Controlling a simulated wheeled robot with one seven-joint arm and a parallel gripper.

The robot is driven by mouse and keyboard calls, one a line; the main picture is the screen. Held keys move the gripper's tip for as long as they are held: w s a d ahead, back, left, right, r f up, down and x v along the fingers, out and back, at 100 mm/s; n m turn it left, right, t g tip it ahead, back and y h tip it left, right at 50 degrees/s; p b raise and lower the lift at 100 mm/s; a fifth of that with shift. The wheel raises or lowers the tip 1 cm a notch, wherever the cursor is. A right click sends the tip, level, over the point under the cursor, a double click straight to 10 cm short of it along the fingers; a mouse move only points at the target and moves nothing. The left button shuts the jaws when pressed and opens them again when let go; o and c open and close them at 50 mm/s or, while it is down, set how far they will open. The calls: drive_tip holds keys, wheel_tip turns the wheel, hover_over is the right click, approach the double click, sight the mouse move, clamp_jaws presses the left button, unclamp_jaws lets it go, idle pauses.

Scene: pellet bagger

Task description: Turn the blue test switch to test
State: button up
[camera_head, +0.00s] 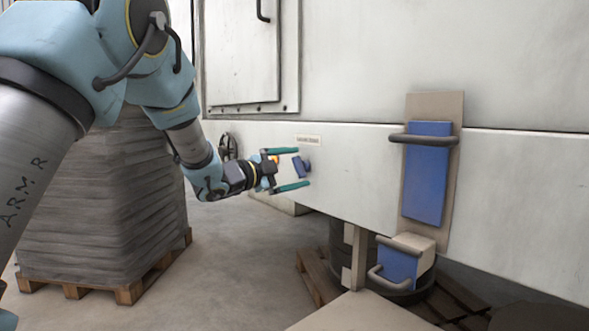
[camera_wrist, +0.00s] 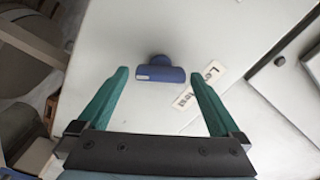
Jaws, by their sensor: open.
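The blue test switch (camera_head: 301,167) sits on the pale front panel of the machine, below a small label (camera_head: 309,140). In the wrist view the switch (camera_wrist: 160,73) is a blue bar handle with a round hub behind it and a small pale mark at one end. My gripper (camera_head: 290,168) has green fingers and is open in front of the switch. In the wrist view its fingertips (camera_wrist: 158,72) stand on either side of the handle, with gaps on both sides. The label with dark letters (camera_wrist: 208,75) lies beside one finger; I cannot read it fully.
A tall blue plate with a grey handle (camera_head: 427,175) is on the panel at the right. A smaller blue piece with a handle (camera_head: 398,267) is below it. A stack of grey bags (camera_head: 95,200) stands on a pallet at the left. A black handwheel (camera_head: 228,147) is behind my wrist.

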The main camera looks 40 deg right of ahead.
drive_tip(key=a, duration=1)
drive_tip(key=shift+w+a+b, duration=0.3)
drive_tip(key=shift+a+b, duration=0.1)
